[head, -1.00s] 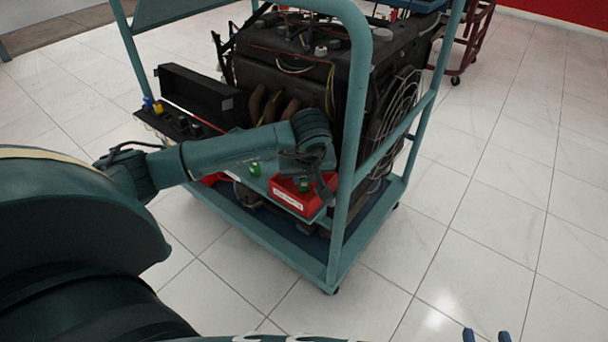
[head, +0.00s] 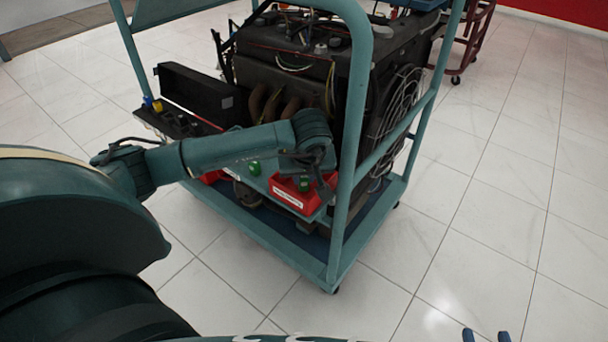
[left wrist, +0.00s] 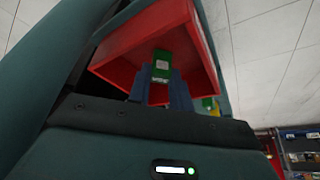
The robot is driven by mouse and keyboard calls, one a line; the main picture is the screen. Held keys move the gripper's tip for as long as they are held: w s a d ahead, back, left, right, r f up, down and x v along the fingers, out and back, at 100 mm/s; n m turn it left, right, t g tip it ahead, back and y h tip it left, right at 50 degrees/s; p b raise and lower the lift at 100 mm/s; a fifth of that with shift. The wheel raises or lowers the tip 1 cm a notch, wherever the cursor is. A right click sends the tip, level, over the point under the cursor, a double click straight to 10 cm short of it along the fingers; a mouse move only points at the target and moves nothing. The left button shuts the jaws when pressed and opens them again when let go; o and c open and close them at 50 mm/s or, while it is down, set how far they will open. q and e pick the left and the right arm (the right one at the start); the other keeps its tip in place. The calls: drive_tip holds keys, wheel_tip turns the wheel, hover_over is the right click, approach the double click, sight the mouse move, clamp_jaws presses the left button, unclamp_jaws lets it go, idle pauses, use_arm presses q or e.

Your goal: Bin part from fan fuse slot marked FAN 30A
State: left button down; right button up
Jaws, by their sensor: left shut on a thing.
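My left gripper (head: 308,180) is shut on a green fuse (left wrist: 162,65), which stands up between the two blue fingertips in the left wrist view. In the head view the green fuse (head: 304,184) shows against a red bin (head: 288,195) with a white label. I cannot tell whether the fuse touches the bin. My right gripper (head: 486,337) shows only two fingertips, set apart, at the bottom edge. No FAN 30A marking is readable.
Another green part (head: 255,168) sits left of the bin. A black box with a raised lid (head: 195,92) and yellow and blue parts is at the cart's left. The cart's teal post (head: 352,150) rises just right of my left gripper. Floor to the right is clear.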

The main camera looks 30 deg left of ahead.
use_arm(q)
drive_tip(key=shift+f, duration=0.15)
drive_tip(key=c, duration=1.2)
unclamp_jaws()
drive_tip(key=shift+r+p, duration=2.5)
drive_tip(key=shift+r, duration=1.05)
